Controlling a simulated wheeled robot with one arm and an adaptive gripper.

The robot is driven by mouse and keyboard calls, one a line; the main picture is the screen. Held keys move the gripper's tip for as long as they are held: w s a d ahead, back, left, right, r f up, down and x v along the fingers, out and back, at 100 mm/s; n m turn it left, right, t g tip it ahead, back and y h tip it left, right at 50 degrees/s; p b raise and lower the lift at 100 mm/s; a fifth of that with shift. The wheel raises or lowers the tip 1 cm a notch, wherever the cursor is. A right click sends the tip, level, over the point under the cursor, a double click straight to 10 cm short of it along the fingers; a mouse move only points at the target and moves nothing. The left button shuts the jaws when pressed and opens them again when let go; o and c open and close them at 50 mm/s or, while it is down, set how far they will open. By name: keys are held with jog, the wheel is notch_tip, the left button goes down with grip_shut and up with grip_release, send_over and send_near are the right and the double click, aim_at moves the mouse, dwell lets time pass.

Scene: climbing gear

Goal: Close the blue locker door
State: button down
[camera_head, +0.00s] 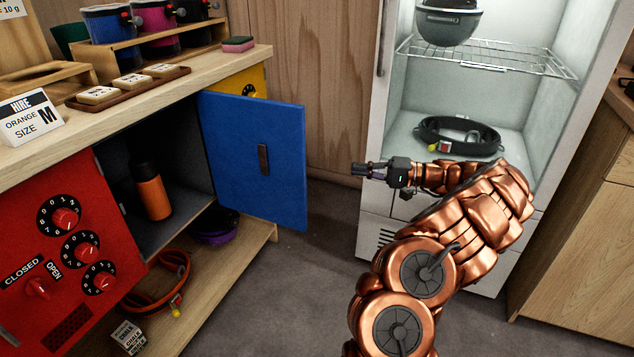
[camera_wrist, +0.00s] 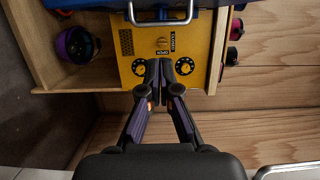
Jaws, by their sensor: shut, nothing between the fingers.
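The blue locker door (camera_head: 255,155) stands open in the head view, swung out to the right of its dark compartment (camera_head: 190,150). A small dark plate shows on its visible face. An orange bottle with a black top (camera_head: 150,190) stands inside the compartment. My gripper (camera_head: 358,169) is shut and empty, to the right of the door's free edge, with a gap between them. In the wrist view my closed fingers (camera_wrist: 160,68) point at a yellow panel (camera_wrist: 160,45) with dials. A blue surface with a metal handle (camera_wrist: 162,14) crosses the top, probably this door.
A red locker door with dials (camera_head: 75,235) is at left. A white open cabinet (camera_head: 375,120) with wire shelf and black harness (camera_head: 458,135) stands behind my arm. The counter (camera_head: 180,87) holds cups and a tray. Floor (camera_head: 280,290) between locker and cabinet is clear.

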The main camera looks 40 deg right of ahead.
jog(key=w+a+b, duration=0.4)
jog(key=a, duration=0.6)
jog(key=shift+w+f, duration=0.2)
jog(key=shift+w, duration=0.2)
jog(key=shift+a, duration=0.15)
